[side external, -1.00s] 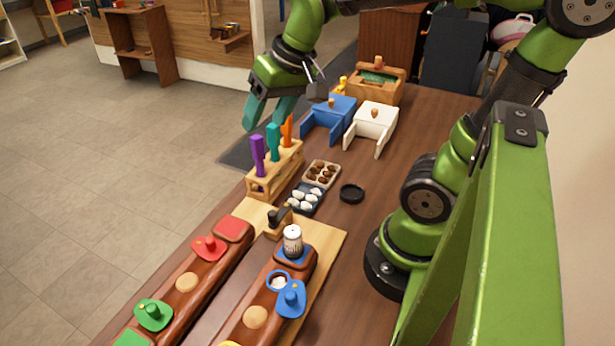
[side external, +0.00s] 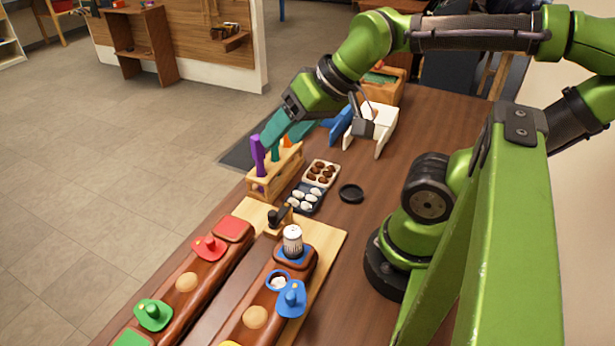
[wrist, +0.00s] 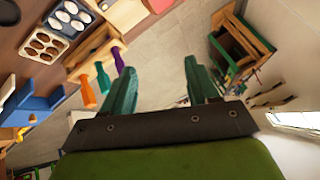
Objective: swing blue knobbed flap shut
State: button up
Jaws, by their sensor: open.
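A blue knobbed flap (side external: 291,299) lies on the brown block at the bottom of the side view. It sits beside a blue-rimmed round opening (side external: 278,281) with something white inside. The opening is uncovered. My gripper (side external: 285,137) is far behind the flap, by the wooden rack of coloured handles. It is tilted, and its teal fingers partly hide the handles. In the wrist view my gripper (wrist: 160,82) has its two fingers spread with nothing between them. The flap does not show in the wrist view.
A white shaker (side external: 292,240) stands on the block behind the opening. A wooden rack (side external: 280,172) holds purple, teal and orange handles near my fingers. Two egg trays (side external: 305,198), a black disc (side external: 351,193) and a white box (side external: 382,122) stand nearby. A blue box (wrist: 32,106) is partly hidden.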

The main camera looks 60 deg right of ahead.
dwell(0.3)
jog(key=shift+c, duration=1.1)
jog(key=a+n, duration=0.1)
jog(key=a+n+g, duration=0.1)
jog(key=a, duration=0.1)
jog(key=a+n+y, duration=0.1)
jog(key=a, duration=0.1)
jog(key=shift+s+a+f+g, duration=0.1)
jog(key=shift+a+f+g, duration=0.2)
jog(key=shift+f, duration=0.1)
jog(key=shift+c, duration=0.2)
jog(key=n+g+h, duration=0.3)
jog(key=n+g, duration=0.3)
jog(key=n, duration=2.5)
send_over(291, 295)
notch_tip(291, 295, down, 16)
jog(key=shift+f, duration=0.1)
